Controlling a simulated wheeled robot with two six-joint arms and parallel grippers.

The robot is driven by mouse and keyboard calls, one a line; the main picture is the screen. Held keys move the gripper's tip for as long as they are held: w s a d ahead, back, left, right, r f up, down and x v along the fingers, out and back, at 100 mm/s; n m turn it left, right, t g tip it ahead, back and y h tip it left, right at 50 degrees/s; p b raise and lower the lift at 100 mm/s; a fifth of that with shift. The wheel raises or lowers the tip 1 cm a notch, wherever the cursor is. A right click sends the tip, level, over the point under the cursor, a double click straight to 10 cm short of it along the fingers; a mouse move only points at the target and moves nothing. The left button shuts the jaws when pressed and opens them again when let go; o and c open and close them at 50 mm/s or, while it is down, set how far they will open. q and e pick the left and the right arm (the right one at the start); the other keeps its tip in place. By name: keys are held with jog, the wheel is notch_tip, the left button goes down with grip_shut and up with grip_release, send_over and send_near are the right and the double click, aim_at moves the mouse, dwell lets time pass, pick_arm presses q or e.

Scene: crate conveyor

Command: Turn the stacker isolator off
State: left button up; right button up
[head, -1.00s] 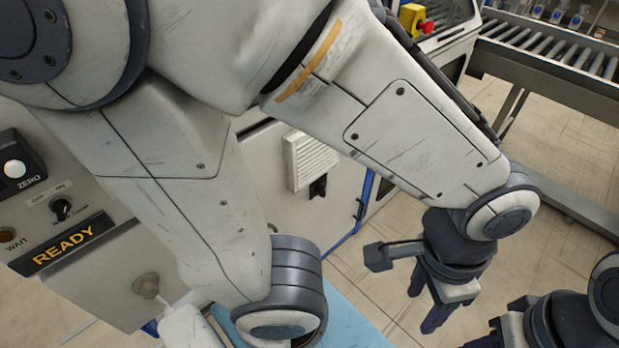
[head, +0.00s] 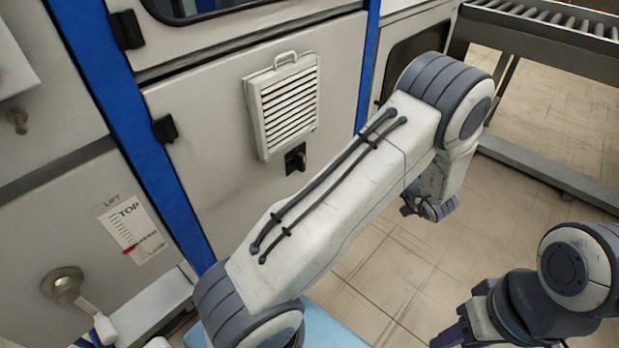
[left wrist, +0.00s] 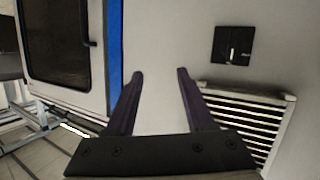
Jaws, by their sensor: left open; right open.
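A black switch (head: 295,158), the likely isolator, is on the pale cabinet panel just under a louvred vent. The left wrist view shows it as a black square plate (left wrist: 232,45) at upper right, with a pale mark standing roughly upright. I see no readable label on it. My left gripper (left wrist: 160,72) is open and empty in front of the panel, with the switch beyond and to the right of its fingers. In the head view my left forearm hides most of that gripper. My right gripper (head: 452,333) is open at the bottom right, far from the switch, its fingertips partly cut off.
The louvred vent (head: 284,107) with a handle sticks out above the switch. Blue posts (head: 130,130) frame the panel.

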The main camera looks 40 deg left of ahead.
aim_at(304, 159)
pick_arm(q)
jog(key=s+a+f+n+g+y+b, duration=0.25)
jog(key=s+a+f+g+y, duration=0.25)
jog(key=s+a, duration=0.25)
jog(key=shift+n+g, duration=0.4)
jog(key=shift+n, duration=0.05)
jog(key=a, duration=0.9)
jog(key=shift+w+a+r, duration=0.15)
jog(key=shift+w+r, duration=0.15)
pick_arm(e)
notch_tip(304, 159, down, 4)
pick_arm(q)
grip_shut()
